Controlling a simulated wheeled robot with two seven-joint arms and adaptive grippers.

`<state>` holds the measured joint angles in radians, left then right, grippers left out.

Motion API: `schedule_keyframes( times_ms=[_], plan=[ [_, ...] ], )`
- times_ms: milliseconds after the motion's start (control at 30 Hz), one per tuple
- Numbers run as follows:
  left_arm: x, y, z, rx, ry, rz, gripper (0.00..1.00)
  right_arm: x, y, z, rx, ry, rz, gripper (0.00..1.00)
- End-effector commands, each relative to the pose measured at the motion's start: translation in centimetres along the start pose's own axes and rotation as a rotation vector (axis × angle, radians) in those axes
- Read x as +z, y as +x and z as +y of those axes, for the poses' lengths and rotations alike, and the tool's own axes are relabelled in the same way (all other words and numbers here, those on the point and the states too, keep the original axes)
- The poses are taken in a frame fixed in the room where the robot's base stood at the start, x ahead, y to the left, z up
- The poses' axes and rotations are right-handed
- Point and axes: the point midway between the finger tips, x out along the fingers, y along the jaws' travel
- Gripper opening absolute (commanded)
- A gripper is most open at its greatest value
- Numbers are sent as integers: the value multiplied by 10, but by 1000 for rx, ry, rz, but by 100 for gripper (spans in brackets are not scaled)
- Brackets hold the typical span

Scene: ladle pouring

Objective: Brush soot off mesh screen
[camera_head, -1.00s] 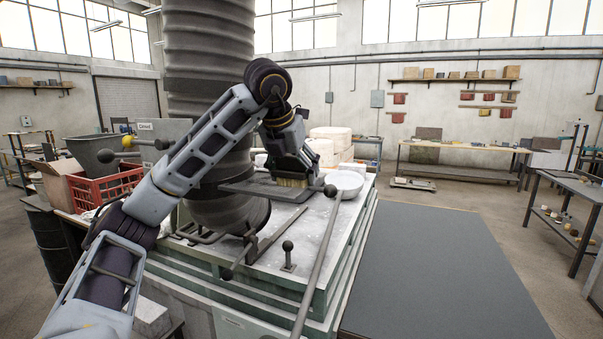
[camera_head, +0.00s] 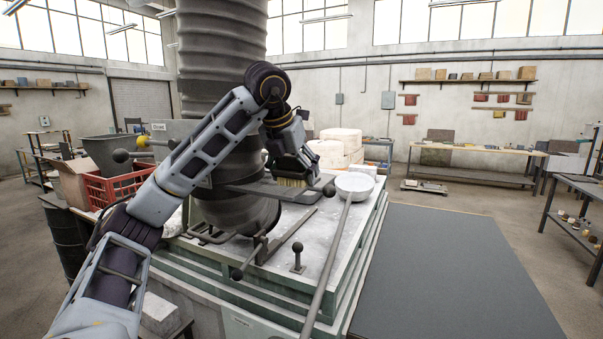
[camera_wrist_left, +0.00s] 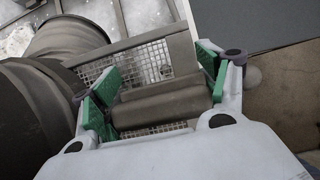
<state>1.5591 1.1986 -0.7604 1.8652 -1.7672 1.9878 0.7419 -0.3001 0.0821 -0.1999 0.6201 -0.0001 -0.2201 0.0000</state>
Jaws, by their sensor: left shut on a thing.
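My left gripper (camera_wrist_left: 155,90) is shut on a brush, its green finger pads either side of the brush's dark brown block (camera_wrist_left: 160,105). The wrist view shows the screen's grid and plain frame (camera_wrist_left: 182,52) under and beyond the brush. Part of the mesh is hidden by the brush and gripper. My right gripper is out of view.
A thick ribbed column (camera_head: 220,60) stands close left of the screen. A white bowl (camera_head: 355,183) and a long rod (camera_head: 328,265) lie to the right on the bench (camera_head: 285,262). A red crate (camera_head: 112,188) is at left. A dark flat surface (camera_head: 450,270) at right is clear.

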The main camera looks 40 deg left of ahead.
Motion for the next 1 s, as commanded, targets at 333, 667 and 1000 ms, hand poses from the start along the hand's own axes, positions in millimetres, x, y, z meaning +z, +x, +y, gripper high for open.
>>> schedule_keyframes(
  times_ms=[333, 667, 1000],
  plan=[
    [-2, -2, 14, 1, 8, 8, 40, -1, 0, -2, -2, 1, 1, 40],
    [-2, -2, 14, 0, 7, 7, 40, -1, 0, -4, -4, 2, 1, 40],
    [-2, -3, 29, 0, 5, 6, 40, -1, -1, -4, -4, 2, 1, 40]
  ],
)
